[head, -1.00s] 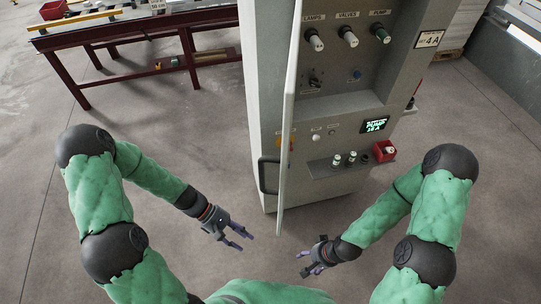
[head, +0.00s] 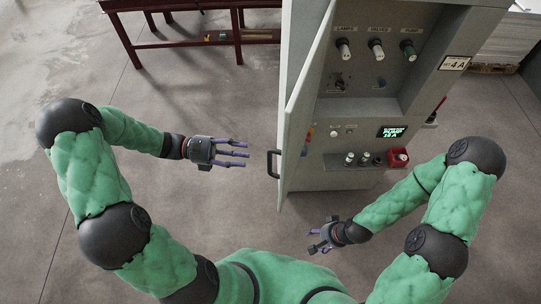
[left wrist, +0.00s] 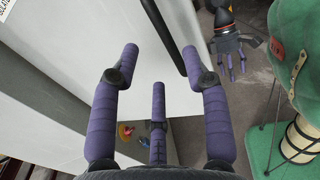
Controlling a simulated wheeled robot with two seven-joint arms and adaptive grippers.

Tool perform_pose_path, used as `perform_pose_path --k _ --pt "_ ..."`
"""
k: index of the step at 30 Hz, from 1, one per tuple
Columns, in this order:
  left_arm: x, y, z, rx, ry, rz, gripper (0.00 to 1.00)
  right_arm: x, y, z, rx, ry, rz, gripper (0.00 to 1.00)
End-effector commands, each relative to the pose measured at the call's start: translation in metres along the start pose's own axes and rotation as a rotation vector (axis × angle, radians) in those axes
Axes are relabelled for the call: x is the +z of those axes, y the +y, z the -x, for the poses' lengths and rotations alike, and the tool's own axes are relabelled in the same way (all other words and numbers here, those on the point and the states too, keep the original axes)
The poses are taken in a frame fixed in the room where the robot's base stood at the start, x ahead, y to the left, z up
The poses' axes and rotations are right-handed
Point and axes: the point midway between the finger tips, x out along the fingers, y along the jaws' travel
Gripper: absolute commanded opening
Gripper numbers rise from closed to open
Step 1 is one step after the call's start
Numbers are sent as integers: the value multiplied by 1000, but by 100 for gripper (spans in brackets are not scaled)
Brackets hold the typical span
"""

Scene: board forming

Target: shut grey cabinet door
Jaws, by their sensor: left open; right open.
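The grey cabinet (head: 425,100) stands at centre right with its door (head: 307,100) swung open toward me on its left side. The door's black bar handle (head: 272,163) is on its outer face near the lower free edge. My left gripper (head: 243,153) is open and empty, just left of the handle with its fingers pointing at it, apart from it. In the left wrist view the pale door panel (left wrist: 105,25) and dark handle (left wrist: 166,32) lie ahead of the purple fingers. My right gripper (head: 316,240) is open and empty, low in front of the cabinet.
A dark red table (head: 130,38) stands at the back left. The floor (head: 200,220) between my arms is clear.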

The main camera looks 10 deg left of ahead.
Motion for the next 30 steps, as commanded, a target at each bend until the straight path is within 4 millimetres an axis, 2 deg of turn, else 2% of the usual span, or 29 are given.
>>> perform_pose_path --k 9,15,20,28,29,30 --pt "1 -1 -58 -5 0 0 46 0 -2 7 0 0 0 64" --pt "0 -1 -81 -4 0 0 46 0 -3 10 0 0 0 64" --pt "0 -1 -89 -3 2 0 46 0 -4 10 0 1 0 64" --pt "-1 -1 -90 -2 2 0 46 0 -4 10 0 0 0 64" --pt "0 -1 -90 -2 2 0 41 0 -4 10 0 0 0 64" --pt "0 -1 -90 -2 2 0 30 0 -4 10 0 0 0 64"
